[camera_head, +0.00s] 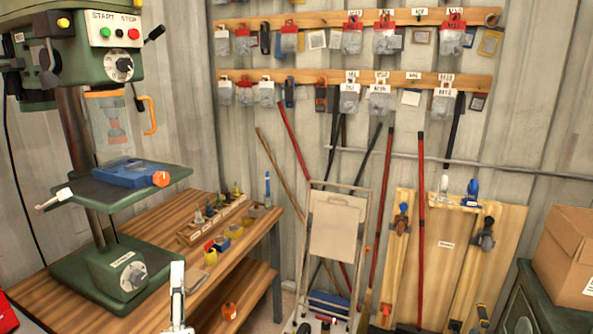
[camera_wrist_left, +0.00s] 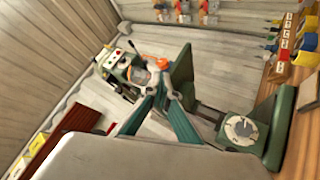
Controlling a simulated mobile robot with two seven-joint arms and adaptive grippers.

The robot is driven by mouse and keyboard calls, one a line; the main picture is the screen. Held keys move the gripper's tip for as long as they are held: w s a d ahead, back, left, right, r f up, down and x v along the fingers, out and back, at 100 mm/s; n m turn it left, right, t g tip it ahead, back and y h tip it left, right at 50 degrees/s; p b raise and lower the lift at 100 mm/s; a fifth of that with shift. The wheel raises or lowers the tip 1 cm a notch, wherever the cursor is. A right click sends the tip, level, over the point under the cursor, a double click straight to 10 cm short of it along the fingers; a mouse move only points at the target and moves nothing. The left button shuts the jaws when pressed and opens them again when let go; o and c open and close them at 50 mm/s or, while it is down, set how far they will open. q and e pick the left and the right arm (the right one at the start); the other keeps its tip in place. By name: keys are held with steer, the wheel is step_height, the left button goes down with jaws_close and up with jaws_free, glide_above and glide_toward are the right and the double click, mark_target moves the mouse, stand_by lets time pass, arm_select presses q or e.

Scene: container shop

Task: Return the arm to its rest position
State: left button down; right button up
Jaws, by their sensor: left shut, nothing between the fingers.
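My left gripper (camera_head: 177,272) shows at the bottom of the head view, in front of the wooden workbench (camera_head: 166,222). Its narrow fingers point up and are together, with nothing between them. In the left wrist view my left gripper (camera_wrist_left: 163,95) appears with the green drill press (camera_wrist_left: 240,130) beyond it. The rest of my left arm is mostly below the head view. My right gripper is in neither view.
The drill press (camera_head: 110,195) with a blue vise (camera_head: 130,174) stands on the bench at left. Small tools and a wooden rack (camera_head: 215,220) lie behind the gripper. A folding cart (camera_head: 335,225) stands to the right. A cardboard box (camera_head: 565,255) sits at far right.

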arm_select(q)
steer(key=s+d+f+m+g+h, duration=0.2)
steer(key=s+f+m+h, duration=0.1)
steer(key=f+m, duration=0.35)
steer(key=s+d+f+m+g+h, duration=0.25)
steer(key=f+m+h, duration=0.2)
steer(key=f, duration=0.35)
steer(key=s+d+f+m+g+h, duration=0.2)
steer(key=f+m, duration=0.4)
steer(key=f, duration=0.1)
steer(key=s+a+f+m+g, duration=0.2)
steer(key=s+f+m+g, duration=0.4)
steer(key=s+f, duration=0.8)
step_height(320, 180, down, 3)
steer(key=shift+s+a+r+m+g+y, duration=0.2)
steer(key=shift+m+g+y, duration=0.15)
steer(key=shift+g, duration=0.2)
steer(key=shift+w, duration=0.1)
